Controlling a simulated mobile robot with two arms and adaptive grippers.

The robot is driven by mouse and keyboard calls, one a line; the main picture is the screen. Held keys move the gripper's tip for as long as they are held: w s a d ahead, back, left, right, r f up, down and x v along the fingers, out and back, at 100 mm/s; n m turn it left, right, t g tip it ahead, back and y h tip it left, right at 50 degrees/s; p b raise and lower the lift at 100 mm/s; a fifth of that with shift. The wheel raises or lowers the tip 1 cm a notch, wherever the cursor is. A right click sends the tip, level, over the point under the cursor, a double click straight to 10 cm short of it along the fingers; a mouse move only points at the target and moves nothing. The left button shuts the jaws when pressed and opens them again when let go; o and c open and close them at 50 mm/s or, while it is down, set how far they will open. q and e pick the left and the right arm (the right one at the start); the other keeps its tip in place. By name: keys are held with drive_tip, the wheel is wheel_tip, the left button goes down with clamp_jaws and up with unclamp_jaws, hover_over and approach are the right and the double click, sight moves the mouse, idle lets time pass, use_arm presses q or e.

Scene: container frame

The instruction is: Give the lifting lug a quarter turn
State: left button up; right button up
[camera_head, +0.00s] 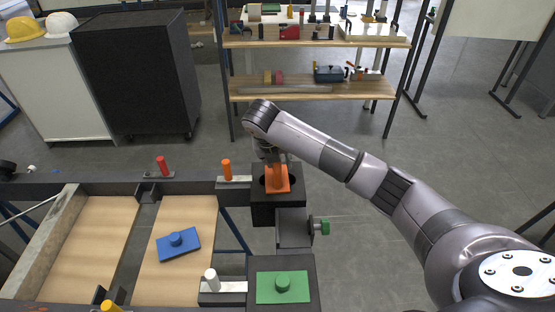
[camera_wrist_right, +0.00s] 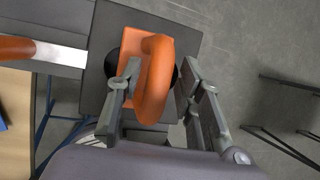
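The lifting lug (camera_head: 277,180) is an orange piece with a raised loop, on a dark block with a round black opening at the rear right of the frame. In the right wrist view the lug (camera_wrist_right: 155,78) stands up between my right gripper's fingers. My right gripper (camera_head: 270,157) is at the lug from above and partly hides it. In the wrist view my right gripper (camera_wrist_right: 158,82) looks open, with one finger on each side of the loop. A small gap shows by the right finger; contact on the left is unclear. My left gripper is out of view.
An orange-knobbed clamp (camera_head: 228,172) sits just left of the lug's block. A green plate (camera_head: 283,287) with a knob lies in front, and a blue plate (camera_head: 178,244) lies on a wooden panel (camera_head: 150,280). Shelves stand behind.

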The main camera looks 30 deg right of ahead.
drive_tip(key=shift+o, duration=0.2)
drive_tip(key=shift+a+r, duration=0.1)
drive_tip(key=shift+r, duration=0.05)
drive_tip(key=shift+s, duration=0.1)
drive_tip(key=v, duration=1.2)
